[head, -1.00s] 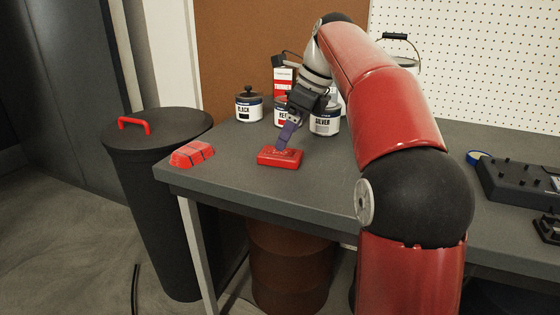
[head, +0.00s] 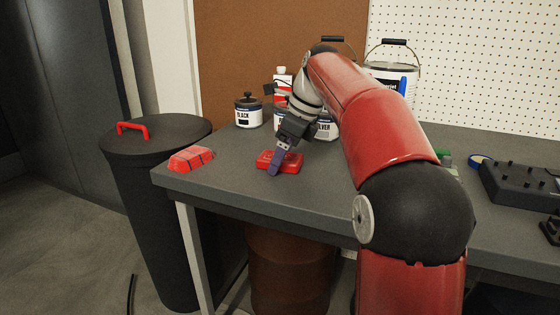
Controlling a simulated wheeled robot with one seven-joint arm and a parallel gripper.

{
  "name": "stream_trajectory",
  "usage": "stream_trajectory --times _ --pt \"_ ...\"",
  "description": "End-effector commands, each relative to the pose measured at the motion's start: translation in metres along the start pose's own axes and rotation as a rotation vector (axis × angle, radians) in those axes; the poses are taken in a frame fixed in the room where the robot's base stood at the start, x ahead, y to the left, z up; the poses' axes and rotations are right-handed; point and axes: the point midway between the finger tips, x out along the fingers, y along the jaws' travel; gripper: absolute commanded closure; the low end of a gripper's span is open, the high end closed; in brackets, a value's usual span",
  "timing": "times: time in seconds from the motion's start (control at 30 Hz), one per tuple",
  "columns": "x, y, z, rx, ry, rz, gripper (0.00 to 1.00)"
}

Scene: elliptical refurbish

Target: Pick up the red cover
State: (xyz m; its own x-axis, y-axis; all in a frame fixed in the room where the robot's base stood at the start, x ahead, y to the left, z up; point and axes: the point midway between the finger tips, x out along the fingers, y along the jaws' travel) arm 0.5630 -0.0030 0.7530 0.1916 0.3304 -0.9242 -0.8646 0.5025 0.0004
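Two red things lie on the grey workbench (head: 225,188), and I cannot tell for certain which one is the cover. One is a flat red block (head: 293,165) near the front left part of the bench. The other is a red piece with dark lines (head: 191,158) at the bench's left corner. My gripper (head: 275,170) points down at the flat red block, and its purple-grey fingers hide the block's middle. The fingers overlap in this view, so their opening does not show. I cannot tell whether they touch the block.
Paint cans, including a black-labelled one (head: 248,112), and a white-and-red bottle (head: 283,82) stand behind my gripper. A black bin (head: 160,150) with a red handle stands left of the bench. A dark grey device (head: 520,183) lies at the right. The front left bench top is mostly clear.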

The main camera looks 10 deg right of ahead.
Motion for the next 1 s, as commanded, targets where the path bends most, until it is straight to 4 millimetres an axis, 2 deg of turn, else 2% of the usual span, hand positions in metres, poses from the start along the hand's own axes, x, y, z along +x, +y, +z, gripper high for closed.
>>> stream_trajectory --times 0.1,0.5,0.53,0.9,1.0 --pt "0.001 0.0 0.0 0.0 0.0 -0.001 0.19" --pt "0.001 0.0 -0.001 0.0 0.0 0.0 0.72" --pt "0.001 0.0 0.0 -0.001 -0.001 -0.001 0.74" --pt "-0.002 0.0 0.0 -0.001 -0.001 -0.002 0.74" --pt "-0.016 0.0 0.007 -0.002 -0.001 -0.003 0.74"
